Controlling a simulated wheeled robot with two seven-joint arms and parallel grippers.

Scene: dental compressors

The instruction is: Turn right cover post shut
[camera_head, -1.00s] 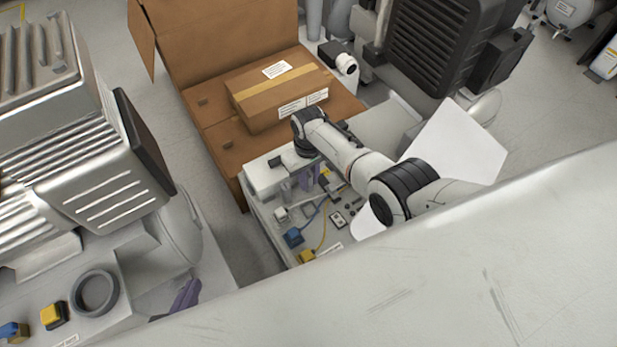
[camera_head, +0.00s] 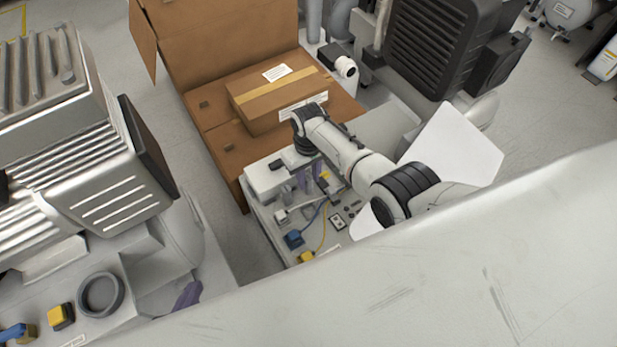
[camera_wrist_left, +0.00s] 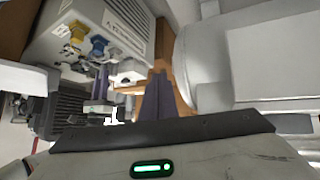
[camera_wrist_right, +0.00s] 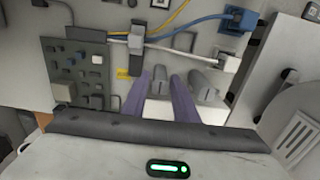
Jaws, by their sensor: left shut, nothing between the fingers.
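Two short grey posts stand on the compressor's panel beside white cover parts in the right wrist view, a left one (camera_wrist_right: 160,82) and a right one (camera_wrist_right: 208,85). I cannot tell which is the right cover post. My right gripper (camera_wrist_right: 161,78) has its purple fingers apart on either side of the left post; whether they press on it is unclear. In the head view my right gripper (camera_head: 309,177) is low at the panel, partly hidden by my wrist. My left gripper (camera_head: 187,295) is shut and empty beside the left machine; it also shows in the left wrist view (camera_wrist_left: 159,78).
A blue connector (camera_head: 293,238) and a yellow connector (camera_head: 306,257) with cables sit on the panel. An open carton (camera_head: 215,60) holding a taped box (camera_head: 280,95) stands behind. A ribbed compressor (camera_head: 100,180) with a grey ring (camera_head: 79,296) is on the left.

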